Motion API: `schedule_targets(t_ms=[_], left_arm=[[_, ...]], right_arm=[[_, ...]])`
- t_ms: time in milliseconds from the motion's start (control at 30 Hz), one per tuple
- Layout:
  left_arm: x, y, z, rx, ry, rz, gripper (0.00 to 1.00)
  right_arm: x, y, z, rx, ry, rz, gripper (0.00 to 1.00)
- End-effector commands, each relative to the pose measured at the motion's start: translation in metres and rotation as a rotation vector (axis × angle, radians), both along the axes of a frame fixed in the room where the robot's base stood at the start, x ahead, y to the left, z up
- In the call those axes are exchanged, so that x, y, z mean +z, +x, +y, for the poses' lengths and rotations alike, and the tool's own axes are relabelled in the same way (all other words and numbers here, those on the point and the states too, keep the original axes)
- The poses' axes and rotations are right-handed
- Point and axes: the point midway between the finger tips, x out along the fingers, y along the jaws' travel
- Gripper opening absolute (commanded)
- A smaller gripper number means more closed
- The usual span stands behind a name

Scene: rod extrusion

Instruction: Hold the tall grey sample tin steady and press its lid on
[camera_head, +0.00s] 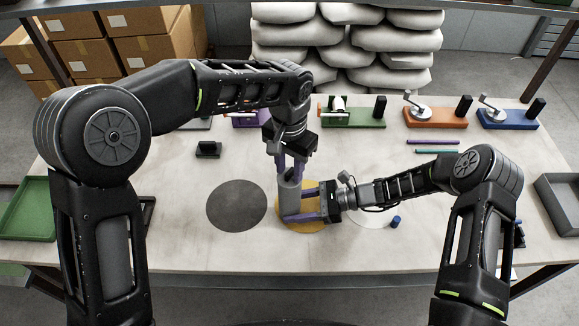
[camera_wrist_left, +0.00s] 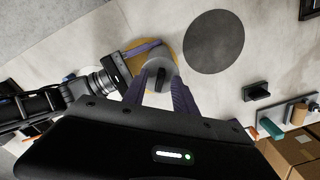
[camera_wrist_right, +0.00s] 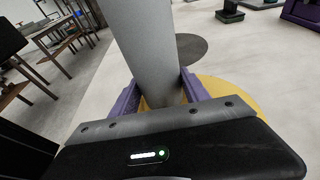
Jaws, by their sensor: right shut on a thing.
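The tall grey sample tin (camera_head: 290,204) stands upright on the yellow round mat (camera_head: 316,227). It fills the middle of the right wrist view (camera_wrist_right: 146,40). My right gripper (camera_head: 299,206) is shut around its lower part from the right. A grey lid with a dark knob (camera_wrist_left: 161,78) is at the tin's top; I cannot tell whether it is fully seated. My left gripper (camera_head: 290,172) points down over the lid. In the left wrist view its purple fingers (camera_wrist_left: 160,88) stand apart on either side of the knob, with gaps showing.
A dark grey round mat (camera_head: 236,205) lies left of the tin, and a white one partly shows at right. A small blue cylinder (camera_head: 396,222) is at right. Crank devices, such as the orange one (camera_head: 436,117), line the back. Green (camera_head: 27,207) and grey (camera_head: 560,203) trays flank the table.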

Motion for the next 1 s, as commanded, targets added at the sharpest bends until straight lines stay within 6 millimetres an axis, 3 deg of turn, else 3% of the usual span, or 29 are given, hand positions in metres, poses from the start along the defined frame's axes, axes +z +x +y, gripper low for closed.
schedule_targets(t_ms=[267,633,1000], left_arm=[[0.0,0.0,0.0,0.0,0.0,0.0,0.55],[0.003,0.0,0.0,0.0,-0.001,-0.001,0.55],[0.026,0.0,0.0,-0.001,-0.001,-0.001,0.55]], right_arm=[[0.0,0.0,0.0,0.0,0.0,0.0,0.31],[0.0,0.0,0.0,0.0,0.0,0.0,0.31],[0.0,0.0,0.0,0.0,0.0,0.0,0.31]])
